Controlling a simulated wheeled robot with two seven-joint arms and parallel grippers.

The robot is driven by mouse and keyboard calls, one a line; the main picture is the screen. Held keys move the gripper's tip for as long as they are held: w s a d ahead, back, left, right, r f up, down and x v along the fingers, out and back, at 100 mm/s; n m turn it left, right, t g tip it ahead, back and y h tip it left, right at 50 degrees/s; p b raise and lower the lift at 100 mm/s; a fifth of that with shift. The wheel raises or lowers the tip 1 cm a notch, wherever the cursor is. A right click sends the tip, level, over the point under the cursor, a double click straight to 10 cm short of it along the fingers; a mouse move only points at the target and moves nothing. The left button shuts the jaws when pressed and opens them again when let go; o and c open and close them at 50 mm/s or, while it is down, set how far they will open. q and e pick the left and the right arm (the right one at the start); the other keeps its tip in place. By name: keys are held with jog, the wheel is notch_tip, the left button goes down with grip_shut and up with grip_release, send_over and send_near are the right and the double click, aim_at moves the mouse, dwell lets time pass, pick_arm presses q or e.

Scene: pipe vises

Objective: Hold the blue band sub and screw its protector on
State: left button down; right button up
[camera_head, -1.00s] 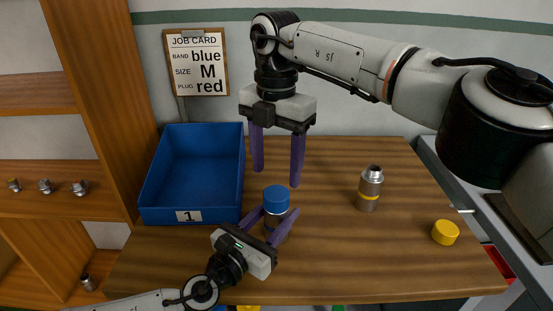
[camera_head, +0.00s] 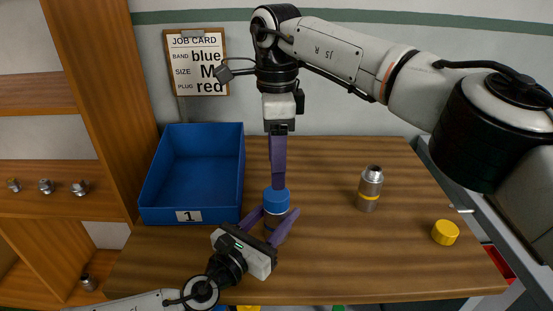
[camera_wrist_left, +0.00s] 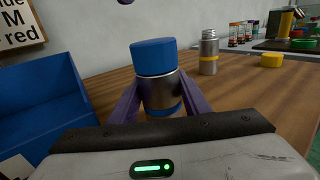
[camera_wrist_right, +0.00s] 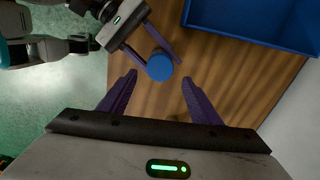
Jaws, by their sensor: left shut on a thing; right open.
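The blue band sub (camera_wrist_left: 160,92) stands upright on the table, a metal cylinder with a blue band low on its side. My left gripper (camera_head: 270,226) is shut around its body. The blue protector (camera_head: 275,199) sits on top of the sub; it also shows in the left wrist view (camera_wrist_left: 153,57) and in the right wrist view (camera_wrist_right: 160,66). Whether it is threaded down cannot be told. My right gripper (camera_head: 278,180) is above the protector, seen edge-on in the head view. In the right wrist view its fingers (camera_wrist_right: 160,92) are apart and empty, with the protector beyond them.
A blue bin marked 1 (camera_head: 190,215) stands behind left. A yellow band sub (camera_head: 369,190) stands to the right, with a yellow protector (camera_head: 445,232) beyond it. A job card (camera_head: 197,62) hangs on the wall. The table is clear between the two subs.

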aim_at(277, 193)
jog(key=n, duration=0.3)
jog(key=shift+n, duration=0.4)
jog(key=shift+f, duration=3.95)
